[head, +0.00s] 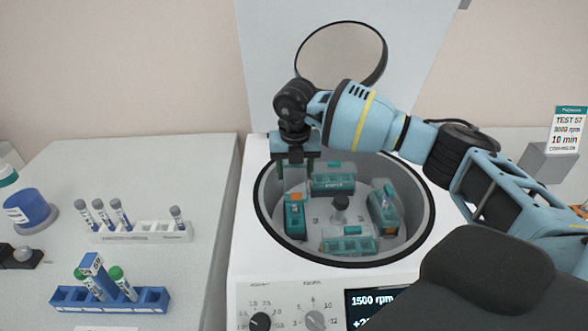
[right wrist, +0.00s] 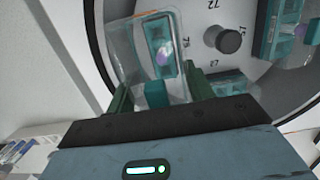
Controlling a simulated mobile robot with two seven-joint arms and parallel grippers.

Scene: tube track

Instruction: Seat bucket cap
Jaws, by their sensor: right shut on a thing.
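The open centrifuge bowl (head: 262,220) holds several teal buckets around a central hub (head: 340,203). My right gripper (head: 295,178) points down over the left bucket (head: 294,222). In the right wrist view, my right gripper (right wrist: 158,92) is shut on the teal grip (right wrist: 156,94) of a clear bucket cap (right wrist: 122,48). The bucket (right wrist: 160,35) shows through and beside the cap, with a purple-topped tube (right wrist: 163,54) inside. The cap looks offset from the bucket's outline; I cannot tell whether they touch. My left gripper is out of view.
Other buckets sit at the back (head: 333,183), right (head: 385,208) and front (head: 348,245). The raised lid (head: 410,40) stands behind. The bowl's rim surrounds my gripper closely.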

